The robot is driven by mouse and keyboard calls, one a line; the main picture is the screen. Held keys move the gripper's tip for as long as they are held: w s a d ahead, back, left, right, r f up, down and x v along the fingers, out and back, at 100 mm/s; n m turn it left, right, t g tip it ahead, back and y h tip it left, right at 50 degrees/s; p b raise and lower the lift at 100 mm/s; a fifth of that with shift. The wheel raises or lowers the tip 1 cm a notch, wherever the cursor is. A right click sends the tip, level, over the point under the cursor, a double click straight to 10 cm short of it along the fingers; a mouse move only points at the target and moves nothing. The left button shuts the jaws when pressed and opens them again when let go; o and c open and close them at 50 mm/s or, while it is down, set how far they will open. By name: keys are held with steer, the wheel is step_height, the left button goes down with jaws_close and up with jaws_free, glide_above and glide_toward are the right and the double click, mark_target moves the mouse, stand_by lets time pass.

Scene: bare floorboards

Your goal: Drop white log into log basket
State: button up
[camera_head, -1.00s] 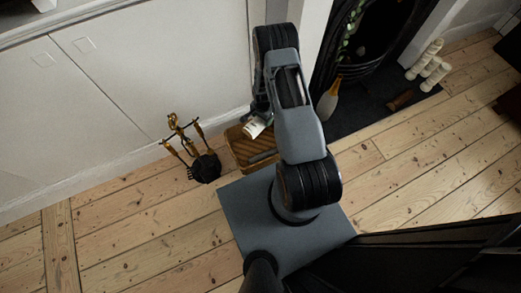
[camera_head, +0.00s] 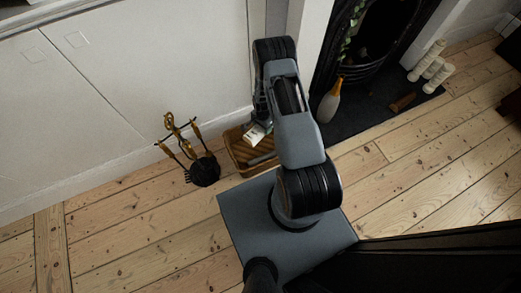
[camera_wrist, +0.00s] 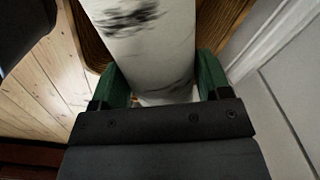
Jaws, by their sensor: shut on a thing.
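The white log (camera_wrist: 150,50) with black bark marks fills the middle of the wrist view. My gripper (camera_wrist: 165,88) has its green fingers on both sides of the log and is shut on it. The log basket (camera_head: 239,152), a brown woven box, stands on the floor by the white wall. The log's pale end (camera_head: 256,134) shows over the basket in the head view, partly hidden by my arm. The basket's woven rim also shows behind the log in the wrist view (camera_wrist: 222,22). I cannot tell whether the log touches the basket.
A fire tool stand (camera_head: 203,170) is just left of the basket. A tan bottle (camera_head: 330,100) stands right of my arm by the fireplace. White logs (camera_head: 432,65) stand and a brown log (camera_head: 403,102) lies on the dark hearth. The floorboards are open at the lower left.

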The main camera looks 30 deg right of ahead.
steer(key=o, duration=1.2)
steer(key=shift+o, duration=0.2)
step_height(320, 180, up, 14)
steer(key=p, duration=0.4)
steer(key=shift+f, duration=0.1)
steer(key=s+a+r+n+t+p, duration=0.1)
steer(key=a+r+n+p, duration=0.4)
steer(key=r, duration=1.4)
steer(key=s+r+n+t+p, duration=0.15)
steer(key=r+p, duration=0.75)
steer(key=r, duration=1)
steer(key=s+a+r+n+p, duration=0.2)
steer(key=s+r+p, duration=0.3)
steer(key=r, duration=0.6)
steer(key=s+a+r+n+t+p, duration=0.1)
steer(key=s+a+r+n+p, duration=0.2)
steer(key=s+r, duration=0.6)
step_height(320, 180, up, 3)
steer(key=n+p, duration=0.2)
steer(key=p, duration=0.1)
steer(key=shift+s+f, duration=0.15)
